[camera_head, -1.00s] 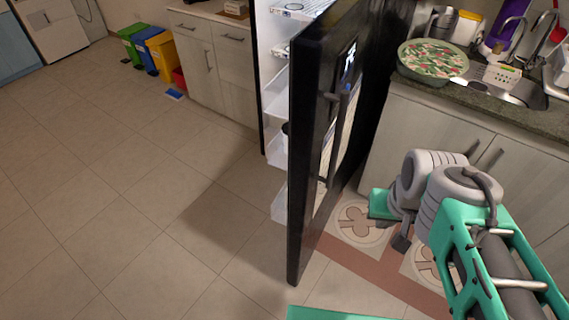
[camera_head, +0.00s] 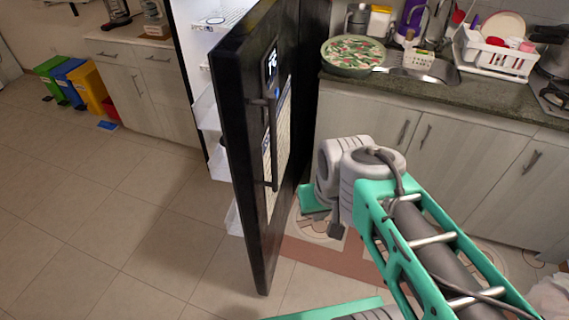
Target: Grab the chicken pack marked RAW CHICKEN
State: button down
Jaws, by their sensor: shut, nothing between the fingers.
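No pack marked RAW CHICKEN shows in the head view. The black fridge door (camera_head: 228,120) stands wide open toward me, with its long dark handle (camera_head: 270,145) on the outer face. Part of the white fridge interior (camera_head: 195,60) with shelves shows to the left of the door; most of the inside is hidden by it. My grey and green arm reaches in from the lower right, in front of the counter and right of the door. I cannot make out my gripper or its fingers.
A counter (camera_head: 450,100) with a patterned round dish (camera_head: 352,52), a sink (camera_head: 425,68) and a white dish rack (camera_head: 497,57) runs along the right. Yellow (camera_head: 87,88), blue and green bins stand at the far left. The tiled floor (camera_head: 120,220) left of the door is clear.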

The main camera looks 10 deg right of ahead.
aim_at(154, 28)
jog(key=u, duration=0.05)
jog(key=k, duration=0.5)
jog(key=u, duration=1.45)
jog(key=i, duration=5.7)
jog(key=z, duration=1.55)
jog(key=i, duration=0.45)
jog(key=z, duration=0.05)
